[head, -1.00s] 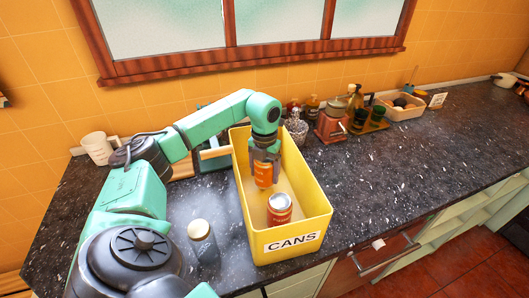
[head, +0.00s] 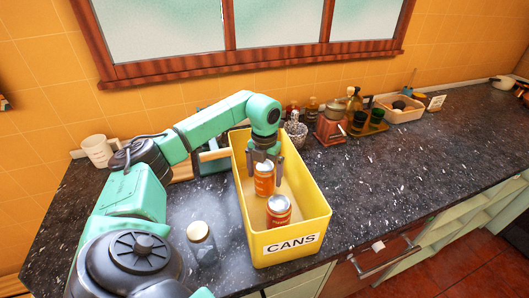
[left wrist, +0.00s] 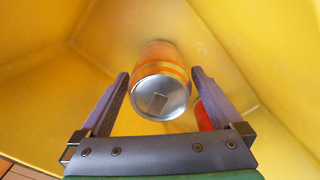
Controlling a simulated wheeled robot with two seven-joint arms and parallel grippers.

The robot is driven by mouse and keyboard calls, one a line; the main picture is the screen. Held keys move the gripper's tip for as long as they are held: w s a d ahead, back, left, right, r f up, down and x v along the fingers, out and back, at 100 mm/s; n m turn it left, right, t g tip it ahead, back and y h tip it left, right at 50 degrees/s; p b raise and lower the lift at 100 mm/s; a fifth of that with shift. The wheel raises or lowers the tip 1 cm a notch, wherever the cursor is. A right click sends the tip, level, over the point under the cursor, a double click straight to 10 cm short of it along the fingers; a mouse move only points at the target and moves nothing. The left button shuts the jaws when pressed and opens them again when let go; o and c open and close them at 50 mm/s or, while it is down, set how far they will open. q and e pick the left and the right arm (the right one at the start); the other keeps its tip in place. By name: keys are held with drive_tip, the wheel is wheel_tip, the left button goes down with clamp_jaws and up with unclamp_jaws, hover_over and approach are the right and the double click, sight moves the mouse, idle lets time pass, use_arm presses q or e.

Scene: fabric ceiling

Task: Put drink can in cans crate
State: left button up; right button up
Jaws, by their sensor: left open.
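The yellow cans crate (head: 291,223), labelled CANS, stands on the dark counter. An orange drink can (head: 264,185) is inside it, below my left gripper (head: 264,166). A second, orange-red can (head: 279,213) stands in the crate nearer its front. In the left wrist view the orange can (left wrist: 158,75) sits between the spread fingers of my left gripper (left wrist: 160,88), with a gap visible at its sides. The second can (left wrist: 204,115) is partly hidden behind the right finger. My right gripper is not in view.
A jar with a light lid (head: 200,240) stands left of the crate. A white mug (head: 97,150) is at the back left. A red grinder (head: 330,124), bottles and a tray (head: 400,110) line the wall. The counter right of the crate is clear.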

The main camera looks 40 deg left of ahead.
use_arm(q)
wheel_tip(320, 180, up, 10)
drive_tip(key=shift+f+b, duration=0.25)
drive_tip(key=shift+b, duration=0.35)
